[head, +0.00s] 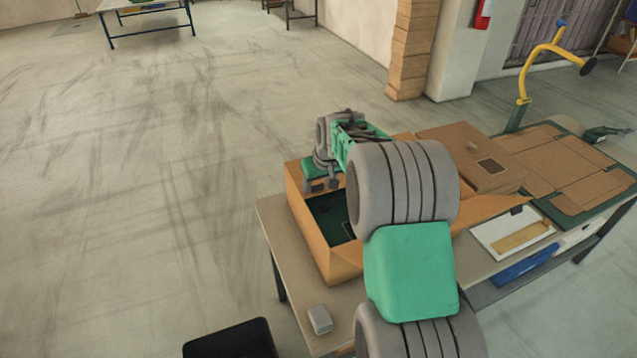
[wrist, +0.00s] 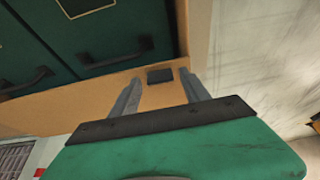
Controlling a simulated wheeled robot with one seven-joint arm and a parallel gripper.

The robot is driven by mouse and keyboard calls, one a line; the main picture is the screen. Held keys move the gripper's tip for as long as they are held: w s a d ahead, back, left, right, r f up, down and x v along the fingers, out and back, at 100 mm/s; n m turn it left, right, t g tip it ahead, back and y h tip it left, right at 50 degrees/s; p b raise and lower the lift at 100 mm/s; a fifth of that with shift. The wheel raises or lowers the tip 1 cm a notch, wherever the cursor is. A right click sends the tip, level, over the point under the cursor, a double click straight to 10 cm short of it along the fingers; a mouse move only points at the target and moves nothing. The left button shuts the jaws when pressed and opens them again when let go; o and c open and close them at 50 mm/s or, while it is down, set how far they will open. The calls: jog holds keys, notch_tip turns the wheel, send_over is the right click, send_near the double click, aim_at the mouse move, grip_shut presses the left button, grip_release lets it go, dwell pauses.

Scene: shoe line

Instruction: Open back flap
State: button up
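An open cardboard box (head: 338,262) stands on the table, with dark green contents (head: 325,208) inside. In the wrist view, dark green panels with black handles (wrist: 115,58) fill the box, and its tan cardboard edge (wrist: 95,95) runs below them. A small dark tab (wrist: 160,75) sits on that cardboard. My gripper (head: 325,187) is at the box's far left edge. In the wrist view, my gripper (wrist: 160,82) has its two grey fingers spread apart, one on each side of the tab, with nothing held. My arm hides much of the box, and I cannot tell which flap is the back one.
A closed cardboard box (head: 455,150) stands behind, with flattened cardboard (head: 560,165) on a green mat to its right. A white tray (head: 497,222) and a small grey block (head: 320,319) lie on the table. The floor to the left is clear.

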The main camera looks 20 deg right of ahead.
grip_shut()
dwell(0.3)
dwell(0.9)
